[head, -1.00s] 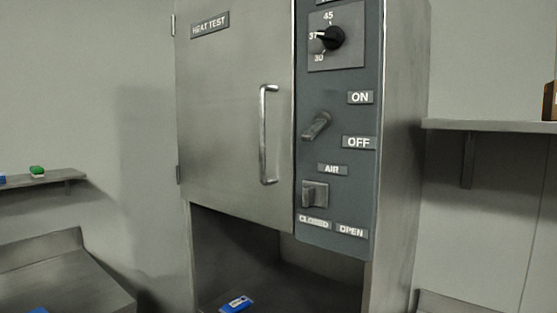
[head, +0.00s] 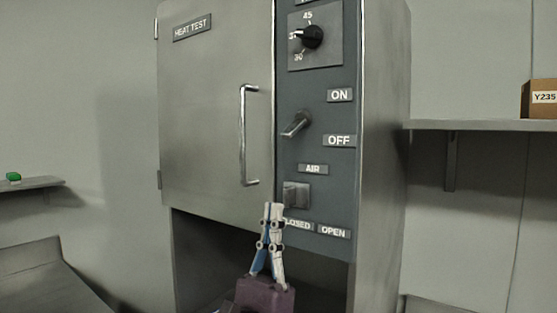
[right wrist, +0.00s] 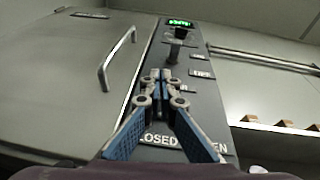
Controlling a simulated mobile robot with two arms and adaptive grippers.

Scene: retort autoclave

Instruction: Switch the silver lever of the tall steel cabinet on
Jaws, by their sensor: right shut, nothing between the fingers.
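The tall steel cabinet (head: 215,120) fills the middle of the head view, with a dark control panel on its right side. The silver lever (head: 297,124) sits on this panel, left of the ON label (head: 340,95) and the OFF label (head: 339,140). Its free end slants down to the left. My right gripper (head: 273,208) is shut and empty, below the lever and in front of the lower left part of the panel. In the right wrist view its closed fingertips (right wrist: 160,76) point up the panel, apart from the lever. My left gripper is out of view.
The AIR switch (head: 297,195) is close to my right fingertips, partly hidden. A dial (head: 312,37) is above the lever. A vertical door handle (head: 244,135) stands left of the panel. A shelf (head: 480,125) with a box (head: 541,98) is at the right.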

